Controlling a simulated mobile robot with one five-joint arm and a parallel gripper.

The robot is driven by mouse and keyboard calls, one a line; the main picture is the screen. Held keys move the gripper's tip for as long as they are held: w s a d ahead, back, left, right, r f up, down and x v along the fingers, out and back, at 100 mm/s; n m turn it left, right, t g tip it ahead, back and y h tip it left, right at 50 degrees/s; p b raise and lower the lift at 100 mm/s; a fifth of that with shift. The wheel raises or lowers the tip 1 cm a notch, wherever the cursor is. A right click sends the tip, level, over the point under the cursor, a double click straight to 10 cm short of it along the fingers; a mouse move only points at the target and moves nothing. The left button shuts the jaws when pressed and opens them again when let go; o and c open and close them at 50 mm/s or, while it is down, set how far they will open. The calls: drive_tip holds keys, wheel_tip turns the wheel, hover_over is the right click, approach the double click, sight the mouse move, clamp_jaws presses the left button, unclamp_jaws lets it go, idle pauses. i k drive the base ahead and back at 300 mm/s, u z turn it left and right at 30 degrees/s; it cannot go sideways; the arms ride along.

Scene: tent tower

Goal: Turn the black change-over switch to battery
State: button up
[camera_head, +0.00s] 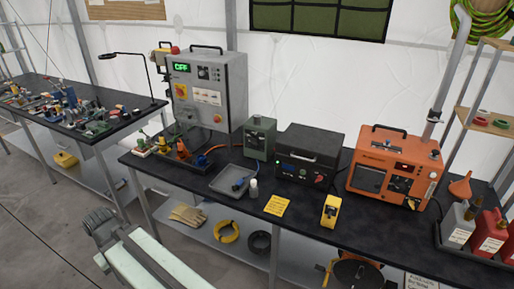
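A grey control cabinet (222,85) stands at the back of the dark bench, with a green-lit display (181,67) that seems to read OFF. Beside the display is a small black control (203,73), which may be the change-over switch; its setting is too small to read. A red-and-yellow control (181,90) and a red button (217,118) are also on the front. My pale arm shows at the lower left, in front of and below the bench, well apart from the cabinet. Its grey end (100,222) shows no clear fingers, so its opening cannot be told.
The dark bench (330,213) also carries a green box (260,138), a black power unit (310,152), an orange machine (395,165) and red cans (490,232). A grey tray (226,180) lies before the cabinet. A cluttered table (95,100) stands left, with open floor in front.

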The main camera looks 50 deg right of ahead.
sight(254, 140)
drive_tip(key=z, duration=0.3)
drive_tip(key=i, duration=1)
drive_tip(key=u, duration=0.05)
